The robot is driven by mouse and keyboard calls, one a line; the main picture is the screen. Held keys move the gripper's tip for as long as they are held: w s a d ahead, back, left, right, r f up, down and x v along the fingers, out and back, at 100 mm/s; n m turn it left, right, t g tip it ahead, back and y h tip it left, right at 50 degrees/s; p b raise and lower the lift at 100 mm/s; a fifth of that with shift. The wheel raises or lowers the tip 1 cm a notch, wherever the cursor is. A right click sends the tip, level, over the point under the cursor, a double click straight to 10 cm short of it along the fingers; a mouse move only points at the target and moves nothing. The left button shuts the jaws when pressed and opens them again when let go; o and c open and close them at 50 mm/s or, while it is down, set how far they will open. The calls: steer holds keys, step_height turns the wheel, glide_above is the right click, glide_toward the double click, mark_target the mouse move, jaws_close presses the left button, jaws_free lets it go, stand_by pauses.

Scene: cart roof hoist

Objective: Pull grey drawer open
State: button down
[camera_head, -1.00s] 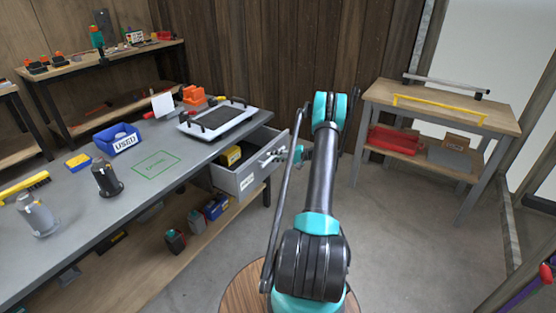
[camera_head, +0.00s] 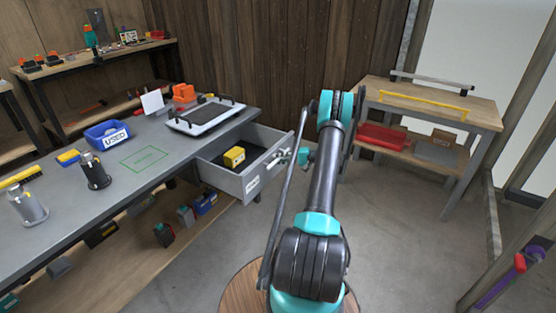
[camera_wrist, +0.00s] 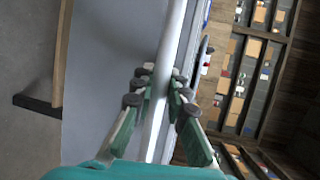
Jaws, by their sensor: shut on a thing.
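The grey drawer (camera_head: 238,184) stands pulled out from under the grey workbench top (camera_head: 70,205) in the head view, its inside showing. A yellow box (camera_head: 234,156) lies in it. My gripper (camera_head: 290,156) is at the drawer's front face, mostly hidden by its small size there. In the wrist view my gripper (camera_wrist: 160,95) has its green fingers on both sides of a pale bar, the drawer handle (camera_wrist: 155,135), and is shut on it. The drawer's grey front (camera_wrist: 110,60) fills the left of the handle in that view.
A wooden side table (camera_head: 430,98) stands at the right. The floor between is clear.

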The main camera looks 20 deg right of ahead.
steer(key=c, duration=1.5)
jaws_free()
steer(key=shift+d, duration=0.1)
steer(key=v, duration=1.1)
steer(key=shift+s+d+r, duration=0.1)
steer(key=shift+s+d, duration=0.1)
steer(key=shift+d, duration=0.1)
